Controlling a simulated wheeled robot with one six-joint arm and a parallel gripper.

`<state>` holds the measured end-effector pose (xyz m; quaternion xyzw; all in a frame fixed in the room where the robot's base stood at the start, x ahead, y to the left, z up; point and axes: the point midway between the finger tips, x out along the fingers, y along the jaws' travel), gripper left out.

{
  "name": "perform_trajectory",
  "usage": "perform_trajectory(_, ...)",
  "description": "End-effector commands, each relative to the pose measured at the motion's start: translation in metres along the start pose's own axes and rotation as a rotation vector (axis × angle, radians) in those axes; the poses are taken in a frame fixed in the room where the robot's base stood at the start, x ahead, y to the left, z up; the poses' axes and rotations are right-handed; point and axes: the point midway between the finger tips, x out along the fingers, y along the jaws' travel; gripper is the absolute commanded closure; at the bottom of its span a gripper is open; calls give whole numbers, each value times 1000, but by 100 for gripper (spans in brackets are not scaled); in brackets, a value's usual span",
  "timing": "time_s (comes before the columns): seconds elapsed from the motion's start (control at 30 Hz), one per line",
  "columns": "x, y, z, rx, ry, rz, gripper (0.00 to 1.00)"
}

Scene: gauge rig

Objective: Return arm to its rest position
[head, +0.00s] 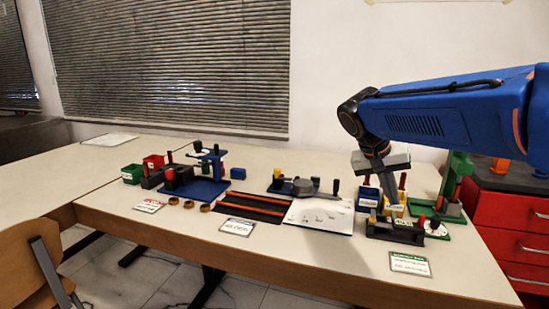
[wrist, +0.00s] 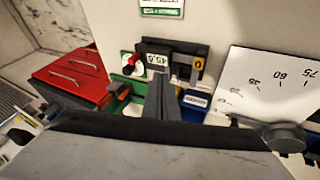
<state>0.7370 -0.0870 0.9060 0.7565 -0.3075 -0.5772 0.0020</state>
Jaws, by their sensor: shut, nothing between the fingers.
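My blue arm reaches in from the right in the head view. The black fixture (wrist: 172,50) with a numbered display lies just beyond the fingertips there. It also shows in the head view (head: 394,232). Whether the fingertips touch anything below is hard to tell.
A green stand (head: 457,175) rises at right. Red drawers (head: 512,225) stand beyond the table. A white marked sheet (head: 320,216) lies left. The front table edge is mostly clear.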

Motion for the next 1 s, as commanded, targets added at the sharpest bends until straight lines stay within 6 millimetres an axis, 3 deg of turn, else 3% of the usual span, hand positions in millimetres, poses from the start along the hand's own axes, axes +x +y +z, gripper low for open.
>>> perform_trajectory(0.2, 12, 27, 55, -83, -17, -112, 100)
perform_trajectory(0.5, 36, 49, 143, -204, 1, -290, 100)
perform_trajectory(0.8, 63, 54, 224, -293, 72, -442, 100)
perform_trajectory(1.0, 77, 51, 259, -329, 123, -504, 100)
